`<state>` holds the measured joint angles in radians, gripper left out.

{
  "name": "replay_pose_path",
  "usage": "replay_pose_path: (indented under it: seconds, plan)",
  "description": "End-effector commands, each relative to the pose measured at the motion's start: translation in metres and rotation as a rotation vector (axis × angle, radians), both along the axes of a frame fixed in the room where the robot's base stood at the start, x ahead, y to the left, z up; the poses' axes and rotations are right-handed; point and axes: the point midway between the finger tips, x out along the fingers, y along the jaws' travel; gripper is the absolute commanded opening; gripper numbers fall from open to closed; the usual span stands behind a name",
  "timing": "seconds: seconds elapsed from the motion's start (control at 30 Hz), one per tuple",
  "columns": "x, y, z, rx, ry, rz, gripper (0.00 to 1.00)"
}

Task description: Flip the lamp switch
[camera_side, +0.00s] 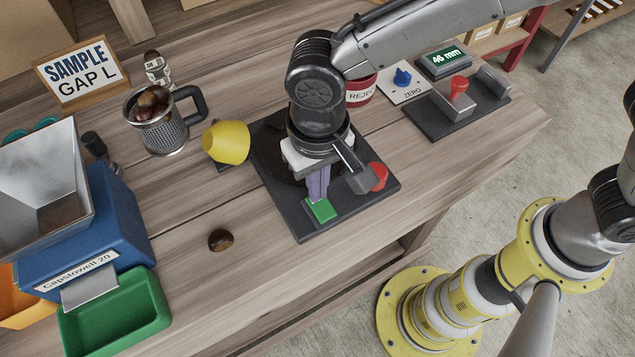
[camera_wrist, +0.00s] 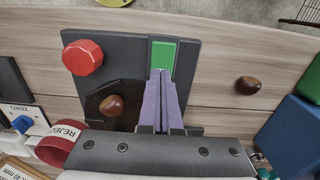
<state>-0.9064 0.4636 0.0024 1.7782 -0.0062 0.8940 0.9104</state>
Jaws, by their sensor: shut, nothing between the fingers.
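A green rectangular switch (camera_side: 321,211) sits near the front corner of a dark base plate (camera_side: 302,229); it also shows in the wrist view (camera_wrist: 162,54). A yellow lamp-like shade (camera_side: 227,142) lies at the plate's left edge. My gripper (camera_side: 317,198) points down with its purple fingers shut and empty. Its tips are right at the green switch, at its inner end in the wrist view (camera_wrist: 160,74). I cannot tell whether they touch it. The tips cover part of the switch.
A red knob (camera_side: 378,177) stands right of my fingers on the same plate. A chestnut (camera_wrist: 112,105) sits on the plate's dark holder; another (camera_side: 221,240) lies on the bench. A mug of chestnuts (camera_side: 160,133) and a blue machine (camera_side: 105,215) stand left.

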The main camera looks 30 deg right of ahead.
Motion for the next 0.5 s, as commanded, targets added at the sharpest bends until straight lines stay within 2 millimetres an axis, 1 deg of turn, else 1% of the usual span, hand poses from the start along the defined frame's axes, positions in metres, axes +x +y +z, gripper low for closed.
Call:
replay_pose_path:
  seconds: [0.1, 0.37, 0.5]
  plan:
    - [-0.0001, -0.0001, -0.0035, 0.0, 0.0, 0.0, 0.0]
    - [0.0, 0.0, -0.0034, 0.0, 0.0, 0.0, 0.0]
    - [0.0026, -0.0002, -0.0078, -0.002, 0.043, -0.004, 0.0]
